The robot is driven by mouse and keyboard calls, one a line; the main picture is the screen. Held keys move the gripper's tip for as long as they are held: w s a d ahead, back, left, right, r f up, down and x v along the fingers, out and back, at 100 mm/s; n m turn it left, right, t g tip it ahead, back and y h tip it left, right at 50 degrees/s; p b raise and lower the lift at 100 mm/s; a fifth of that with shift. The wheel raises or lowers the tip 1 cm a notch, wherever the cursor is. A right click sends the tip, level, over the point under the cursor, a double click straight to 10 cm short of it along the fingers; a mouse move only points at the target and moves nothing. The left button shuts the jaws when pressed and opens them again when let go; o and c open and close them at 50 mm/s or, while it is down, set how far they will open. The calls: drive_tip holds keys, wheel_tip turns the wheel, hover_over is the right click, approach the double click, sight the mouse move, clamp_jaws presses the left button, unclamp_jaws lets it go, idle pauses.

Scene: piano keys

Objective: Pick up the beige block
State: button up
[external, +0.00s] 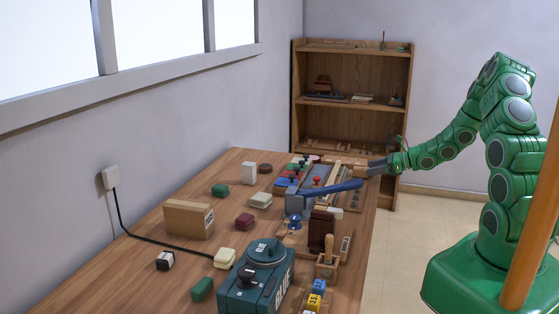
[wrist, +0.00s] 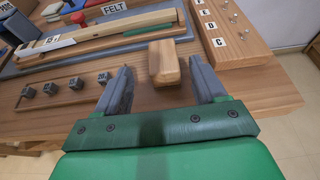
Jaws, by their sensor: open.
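A small beige wooden block (wrist: 164,62) with rounded edges lies on the table near its edge in the wrist view. My gripper (wrist: 159,73) is open, with one grey finger on each side of the block. Gaps show between the block and both fingers, and I cannot tell the height of the fingertips over the table. In the external view my gripper (external: 376,166) is at the far right edge of the table. The block cannot be made out clearly there.
A wooden strip with lettered labels (wrist: 228,35) stands close to the right finger. A felt-labelled tray with long wooden bars (wrist: 105,35) is beyond the block. A rail with small grey cubes (wrist: 65,88) is at left. Cream pieces (external: 224,257) lie elsewhere on the table.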

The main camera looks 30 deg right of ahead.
sight(357, 170)
drive_tip(key=shift+x, duration=3.6)
drive_tip(key=shift+w+d+r, duration=0.1)
drive_tip(key=shift+w, duration=0.05)
drive_tip(key=c, duration=1.1)
drive_tip(key=shift+o, duration=0.2)
